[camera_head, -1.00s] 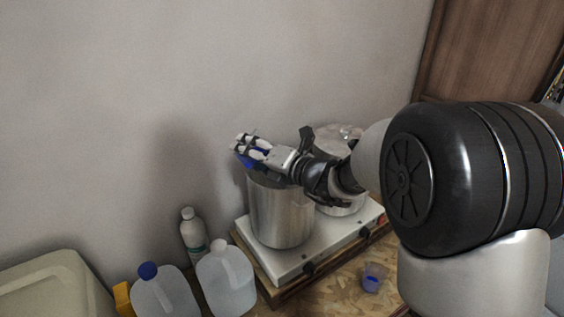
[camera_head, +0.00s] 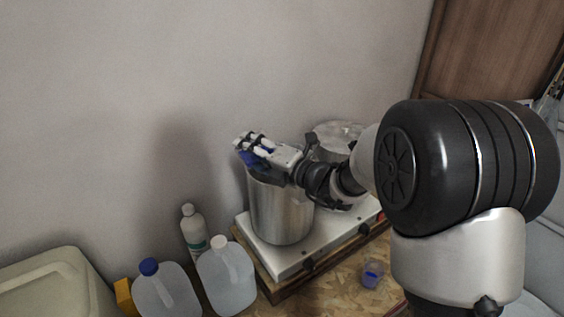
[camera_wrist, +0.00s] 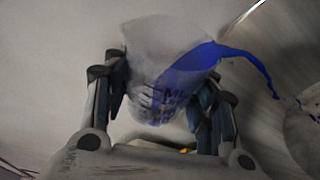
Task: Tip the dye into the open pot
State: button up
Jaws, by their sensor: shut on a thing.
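My gripper (camera_head: 252,147) is shut on a clear cup of blue dye (camera_wrist: 150,50), just above the rim of the front steel pot (camera_head: 282,212). In the wrist view my gripper (camera_wrist: 165,88) has a finger on each side of the cup. The cup is tipped and the blue dye (camera_wrist: 190,68) lies toward its right side. A blue stream (camera_wrist: 258,68) runs out over the lip and down to the right. Where it lands is not clear. In the head view the pot's mouth is largely hidden behind my gripper.
A second pot (camera_head: 338,134) stands behind, partly hidden by my arm. Both are on a white hotplate (camera_head: 275,262). A small cup with blue in it (camera_head: 372,273) stands on the board. Jugs (camera_head: 228,275) and a bottle (camera_head: 193,230) stand at left. The wall is close behind.

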jog(key=shift+w+d+r+m+y+p, duration=0.4)
jog(key=shift+w+d+m+p, duration=0.1)
jog(key=shift+d+m+p, duration=0.35)
dwell(0.7)
jog(key=shift+w+f+m+t, duration=0.1)
jog(key=shift+f+m+t, duration=0.25)
jog(key=shift+m, duration=0.5)
dwell(0.4)
jog(key=shift+w+d+r+m+y+p, duration=0.15)
jog(key=shift+r+m+y+p, duration=0.25)
jog(key=shift+p, duration=0.5)
